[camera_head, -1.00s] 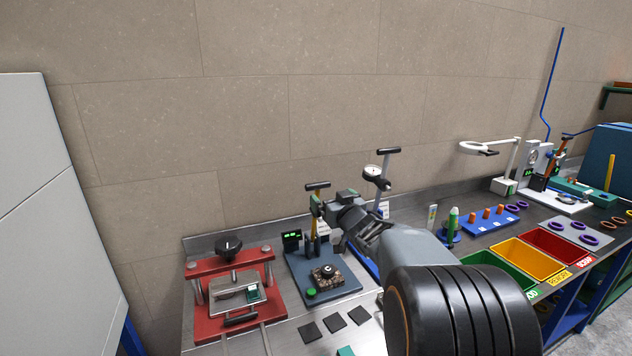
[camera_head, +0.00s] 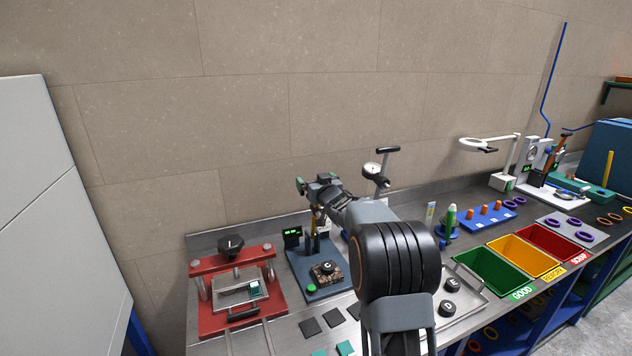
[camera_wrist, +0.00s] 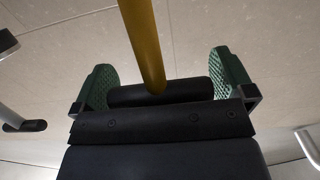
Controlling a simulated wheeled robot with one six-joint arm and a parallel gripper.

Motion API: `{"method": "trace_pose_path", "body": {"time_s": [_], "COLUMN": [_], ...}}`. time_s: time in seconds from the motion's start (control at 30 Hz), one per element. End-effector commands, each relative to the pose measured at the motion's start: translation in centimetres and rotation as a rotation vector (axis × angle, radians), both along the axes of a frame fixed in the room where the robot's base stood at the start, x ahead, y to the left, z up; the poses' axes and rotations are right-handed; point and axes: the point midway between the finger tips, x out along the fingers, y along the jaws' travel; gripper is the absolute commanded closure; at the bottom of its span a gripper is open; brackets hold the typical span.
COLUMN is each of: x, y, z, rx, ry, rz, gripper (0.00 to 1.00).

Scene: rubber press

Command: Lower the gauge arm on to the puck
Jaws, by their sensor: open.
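The gauge arm is a yellow lever (camera_wrist: 143,40) with a black crossbar handle (camera_wrist: 160,92). It stands raised on the blue-grey gauge base (camera_head: 330,288); in the head view its yellow part (camera_head: 313,218) shows only in part behind my gripper. My gripper (camera_head: 318,182) is at the top of the lever. In the wrist view my open gripper (camera_wrist: 167,80) has its green pads at either end of the handle; I cannot tell whether they touch it. The black puck (camera_head: 327,266), marked C, lies in a brown speckled nest on the base, below my gripper.
A red press (camera_head: 232,290) stands left of the gauge, and a black-handled stand with a dial (camera_head: 375,170) rises to its right. Dark square pads (camera_head: 331,318) lie in front. A tray with pucks (camera_head: 447,306) and coloured bins (camera_head: 490,272) are to the right.

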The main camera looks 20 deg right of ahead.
Motion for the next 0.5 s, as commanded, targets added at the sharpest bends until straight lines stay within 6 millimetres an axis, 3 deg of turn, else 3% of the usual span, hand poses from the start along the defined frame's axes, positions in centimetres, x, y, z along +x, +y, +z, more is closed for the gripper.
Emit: {"method": "trace_pose_path", "body": {"time_s": [0.17,0.5], "x": [0.00,-0.02], "y": [0.01,0.01], "z": [-0.01,0.00], "rx": [0.000,0.000], "ry": [0.000,0.000], "rz": [0.000,0.000], "gripper": [0.00,0.32]}}
